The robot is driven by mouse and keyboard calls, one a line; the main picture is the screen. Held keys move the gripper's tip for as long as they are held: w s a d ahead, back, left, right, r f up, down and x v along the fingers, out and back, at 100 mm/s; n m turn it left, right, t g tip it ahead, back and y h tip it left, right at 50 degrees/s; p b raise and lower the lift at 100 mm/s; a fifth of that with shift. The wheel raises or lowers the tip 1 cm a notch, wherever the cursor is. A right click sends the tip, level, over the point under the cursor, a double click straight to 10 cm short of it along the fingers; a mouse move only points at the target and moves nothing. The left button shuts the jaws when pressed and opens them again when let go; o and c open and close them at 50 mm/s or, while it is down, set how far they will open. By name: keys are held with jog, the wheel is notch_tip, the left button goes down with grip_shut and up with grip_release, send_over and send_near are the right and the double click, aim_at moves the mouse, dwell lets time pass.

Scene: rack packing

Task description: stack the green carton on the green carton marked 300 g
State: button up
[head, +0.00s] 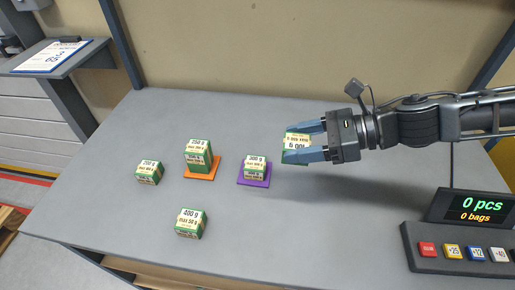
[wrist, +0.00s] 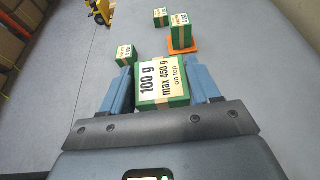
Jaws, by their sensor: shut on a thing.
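My gripper (head: 305,141) is shut on a green carton (head: 297,158) with a cream label. In the wrist view the held carton (wrist: 163,94) reads 100 g and max 450 g on top, between both fingers. It appears raised above the table, to the right of the purple mat and slightly behind it. The green carton marked 300 g (head: 255,168) stands on the purple mat (head: 244,179), left of my gripper and apart from the held carton. I cannot make out the 300 g carton in the wrist view.
A taller green carton or stack (head: 198,156) stands on an orange mat (head: 203,176). A small green carton (head: 149,172) is at left, and a 400 g carton (head: 190,223) is nearer the front. A display and button panel (head: 465,245) sits at front right. The front middle is clear.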

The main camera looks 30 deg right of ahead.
jog(key=p, duration=0.1)
send_over(257, 163)
notch_tip(257, 163, down, 6)
jog(key=shift+s+d+f, duration=0.1)
jog(key=shift+f, duration=0.1)
jog(key=shift+f+p, duration=0.4)
jog(key=shift+f, duration=1.6)
jog(key=shift+f, duration=0.1)
jog(key=o, duration=1.1)
jog(key=b+v, duration=0.2)
jog(key=v, duration=1)
jog(key=shift+r, duration=0.2)
